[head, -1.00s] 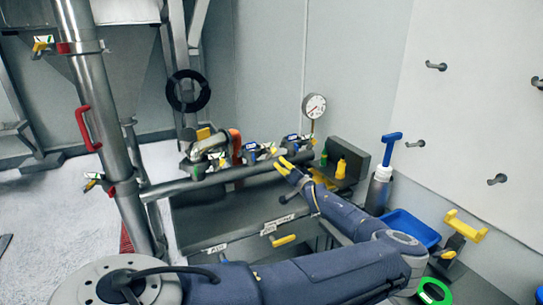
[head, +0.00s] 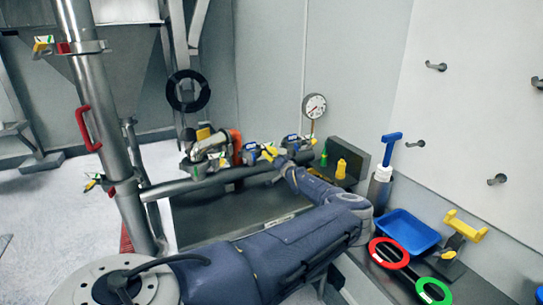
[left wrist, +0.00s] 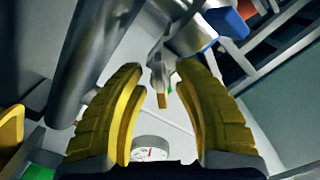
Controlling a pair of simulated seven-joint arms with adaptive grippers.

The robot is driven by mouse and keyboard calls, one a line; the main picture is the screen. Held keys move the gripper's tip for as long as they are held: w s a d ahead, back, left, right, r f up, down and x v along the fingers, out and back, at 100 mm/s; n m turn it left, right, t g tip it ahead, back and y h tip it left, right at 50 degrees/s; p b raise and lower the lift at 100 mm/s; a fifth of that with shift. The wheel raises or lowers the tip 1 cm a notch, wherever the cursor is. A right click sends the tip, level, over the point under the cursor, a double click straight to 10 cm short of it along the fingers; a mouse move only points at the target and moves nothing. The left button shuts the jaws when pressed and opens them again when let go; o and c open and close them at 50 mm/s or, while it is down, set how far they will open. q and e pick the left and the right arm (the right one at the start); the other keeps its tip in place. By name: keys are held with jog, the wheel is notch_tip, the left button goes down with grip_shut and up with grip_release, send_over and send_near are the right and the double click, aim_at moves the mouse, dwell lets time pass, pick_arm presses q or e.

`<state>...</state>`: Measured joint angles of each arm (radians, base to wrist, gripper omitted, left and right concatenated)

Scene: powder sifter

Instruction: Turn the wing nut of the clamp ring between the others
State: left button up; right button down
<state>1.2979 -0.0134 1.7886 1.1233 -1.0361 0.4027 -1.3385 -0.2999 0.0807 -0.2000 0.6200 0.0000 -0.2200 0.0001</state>
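Several clamps sit along the horizontal pipe (head: 185,186) in the head view. The middle clamp (head: 250,152), with a blue and white tag, lies between a left clamp (head: 195,158) and a right clamp (head: 293,142). My left gripper (head: 270,153) is just right of the middle clamp, its yellow fingertips close to it. In the left wrist view the two yellow fingers (left wrist: 163,92) are spread apart. A small metal wing nut (left wrist: 161,72) with a tan tip shows in the gap between them; I cannot tell whether a finger touches it. My right gripper is not in view.
A round gauge (head: 314,106) stands behind the right clamp. A tall vertical pipe (head: 108,130) stands at left.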

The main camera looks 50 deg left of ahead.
pick_arm(q)
jog(key=shift+c, duration=0.3)
grip_shut()
jog(key=shift+n, duration=0.3)
jog(key=n, duration=0.3)
jog(key=shift+n, duration=0.4)
jog(key=n, duration=0.4)
jog(key=shift+n, duration=0.3)
jog(key=n, duration=0.4)
jog(key=shift+n, duration=2.1)
